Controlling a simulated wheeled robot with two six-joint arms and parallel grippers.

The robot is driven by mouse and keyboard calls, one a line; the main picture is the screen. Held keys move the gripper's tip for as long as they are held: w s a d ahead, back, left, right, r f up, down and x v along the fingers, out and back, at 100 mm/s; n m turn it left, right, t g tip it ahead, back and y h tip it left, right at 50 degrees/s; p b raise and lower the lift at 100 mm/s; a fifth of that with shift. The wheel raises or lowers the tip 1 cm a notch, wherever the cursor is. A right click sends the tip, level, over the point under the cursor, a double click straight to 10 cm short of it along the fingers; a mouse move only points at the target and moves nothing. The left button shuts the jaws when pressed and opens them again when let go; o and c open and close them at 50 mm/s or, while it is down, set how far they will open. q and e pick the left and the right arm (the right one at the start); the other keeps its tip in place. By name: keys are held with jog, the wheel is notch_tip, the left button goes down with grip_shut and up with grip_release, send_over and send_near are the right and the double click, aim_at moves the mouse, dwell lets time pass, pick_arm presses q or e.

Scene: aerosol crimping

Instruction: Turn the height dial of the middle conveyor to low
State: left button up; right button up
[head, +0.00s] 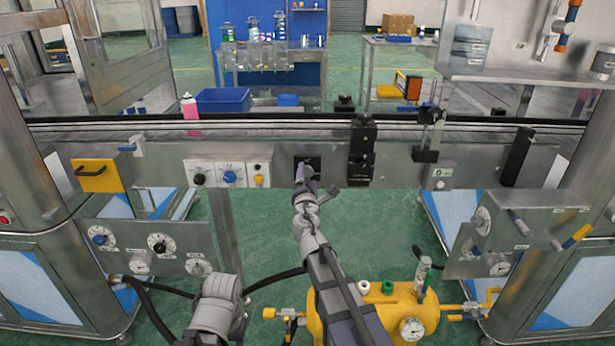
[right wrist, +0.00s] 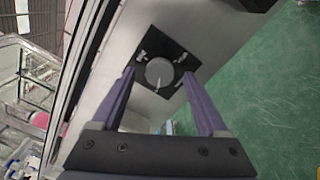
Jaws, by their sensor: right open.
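The height dial (right wrist: 159,72) is a round grey knob on a black square plate (right wrist: 168,52) with small white labels too small to read. Its pale pointer mark faces toward the bottom of the right wrist view. In the head view the black plate (head: 314,163) sits on the middle conveyor's front panel (head: 400,170), and the knob is largely hidden by my gripper. My right gripper (head: 304,178) is in front of the plate. Its two purple fingers are open, one on each side of the knob; I cannot tell whether they touch it. My left gripper is out of view.
A black vertical bracket (head: 361,150) stands just right of the dial. A white panel with a blue knob (head: 229,177) is to its left. A yellow tank (head: 375,310) is below.

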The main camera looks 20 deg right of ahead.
jog(key=v, duration=0.6)
jog(key=shift+s, duration=0.3)
dwell(0.9)
